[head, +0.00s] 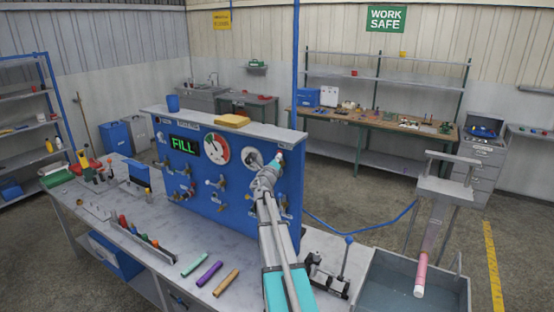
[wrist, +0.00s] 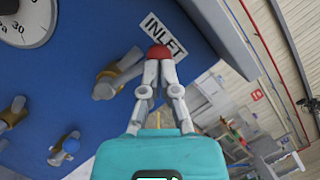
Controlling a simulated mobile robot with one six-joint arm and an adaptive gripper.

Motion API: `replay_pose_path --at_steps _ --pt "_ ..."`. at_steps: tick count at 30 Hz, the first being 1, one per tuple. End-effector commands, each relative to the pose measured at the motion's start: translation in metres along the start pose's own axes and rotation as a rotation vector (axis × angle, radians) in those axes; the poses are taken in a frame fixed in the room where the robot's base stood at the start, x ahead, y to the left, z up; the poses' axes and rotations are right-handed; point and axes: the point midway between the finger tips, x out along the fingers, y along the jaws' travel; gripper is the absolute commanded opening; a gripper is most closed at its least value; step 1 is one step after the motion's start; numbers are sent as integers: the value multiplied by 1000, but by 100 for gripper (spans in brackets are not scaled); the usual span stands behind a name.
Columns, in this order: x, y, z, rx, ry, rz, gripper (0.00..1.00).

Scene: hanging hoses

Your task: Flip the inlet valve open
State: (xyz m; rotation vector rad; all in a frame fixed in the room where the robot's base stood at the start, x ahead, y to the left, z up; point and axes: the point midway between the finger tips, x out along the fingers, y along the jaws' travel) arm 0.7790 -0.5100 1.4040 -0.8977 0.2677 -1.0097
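The inlet valve's round red knob (wrist: 158,51) shows in the wrist view, right by the white INLET label (wrist: 163,34) on the blue panel. My gripper (wrist: 159,65) is in front of it with its two fingertips drawn together. The tips overlap the lower part of the knob in the picture, and I cannot tell if they touch it. The lever and valve body behind my fingers are hidden. In the head view my gripper (head: 269,176) is at the right part of the blue panel (head: 230,205), and my arm covers part of it.
The panel carries a green FILL display (head: 184,145), a dial gauge (head: 216,149) and several other valves. A brass valve (wrist: 118,74) is left of my fingers in the wrist view. A yellow sponge (head: 232,121) lies on the panel's top ledge. Colored tubes lie on the bench (head: 175,262).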

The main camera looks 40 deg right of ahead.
Motion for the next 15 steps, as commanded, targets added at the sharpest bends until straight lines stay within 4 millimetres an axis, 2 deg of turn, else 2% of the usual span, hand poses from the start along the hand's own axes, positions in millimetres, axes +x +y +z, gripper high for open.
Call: replay_pose_path --at_steps 7,15 --pt "-3 0 -5 0 2 -3 0" --pt "-24 3 -21 0 -1 -2 0"
